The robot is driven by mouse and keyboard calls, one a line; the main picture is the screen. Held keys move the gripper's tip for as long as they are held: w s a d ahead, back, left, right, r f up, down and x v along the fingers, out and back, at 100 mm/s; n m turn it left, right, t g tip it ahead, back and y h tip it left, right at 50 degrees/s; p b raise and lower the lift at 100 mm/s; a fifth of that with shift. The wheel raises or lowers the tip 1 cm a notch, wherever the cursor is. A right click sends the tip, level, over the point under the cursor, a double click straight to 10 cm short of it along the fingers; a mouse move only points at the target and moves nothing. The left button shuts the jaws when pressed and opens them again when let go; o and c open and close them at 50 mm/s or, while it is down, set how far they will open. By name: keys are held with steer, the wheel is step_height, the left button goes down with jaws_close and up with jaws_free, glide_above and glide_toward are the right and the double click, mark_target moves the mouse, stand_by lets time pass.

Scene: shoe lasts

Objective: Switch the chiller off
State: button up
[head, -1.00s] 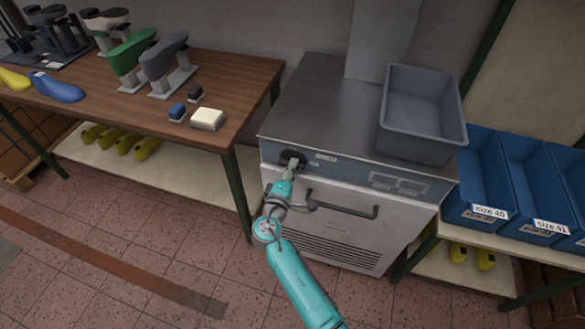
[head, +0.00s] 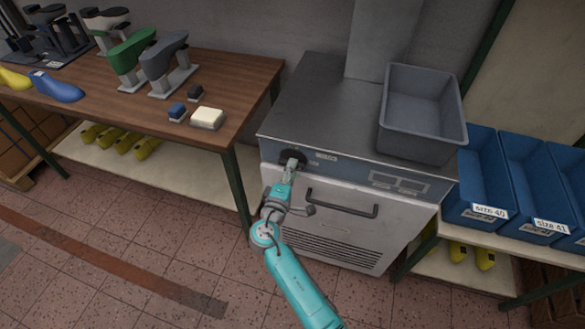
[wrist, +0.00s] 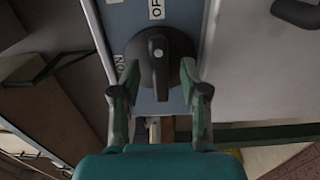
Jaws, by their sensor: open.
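The chiller (head: 345,195) is a steel-topped cabinet with a blue-grey control strip along its upper front. Its black rotary knob (wrist: 160,62) sits on that strip, seen close in the wrist view, with an "OFF" label (wrist: 156,8) and an "ON" label (wrist: 119,63) beside it. The knob's raised grip bar lines up roughly toward the OFF label in the picture. My gripper (wrist: 160,95) is open, with one finger on each side of the knob. In the head view my gripper (head: 291,162) is at the knob and partly hides it.
A grey bin (head: 423,115) stands on the chiller top. A bar handle (head: 342,203) juts from the chiller front, right of my gripper. A wooden bench (head: 235,80) with shoe lasts is at left; blue size bins (head: 485,180) are at right.

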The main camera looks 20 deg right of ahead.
steer(key=v, duration=1)
steer(key=shift+s+a, duration=0.2)
steer(key=shift+s, duration=0.1)
steer(key=s+d+f+g+y, duration=0.1)
steer(key=s+d+f+y, duration=0.25)
steer(key=s+f, duration=0.55)
steer(key=s+d+f+g+y, duration=0.1)
steer(key=s+d+f+y, duration=0.3)
steer(key=s, duration=0.8)
steer(key=s+a+r+m+y, duration=0.1)
steer(key=s+r+m+y, duration=0.15)
steer(key=s, duration=0.45)
steer(key=s+a+r+m+y, duration=0.1)
steer(key=s+r+m, duration=0.15)
steer(key=s, duration=0.35)
steer(key=s+r+m+t, duration=0.1)
steer(key=s+r+m, duration=0.1)
steer(key=s+r, duration=0.2)
steer(key=s+d+r+m+t, duration=0.1)
steer(key=s+r+m, duration=0.2)
steer(key=r, duration=0.6)
steer(key=shift+s+d+r+m, duration=0.2)
steer(key=shift+s+r+m, duration=0.15)
steer(key=shift+s, duration=0.55)
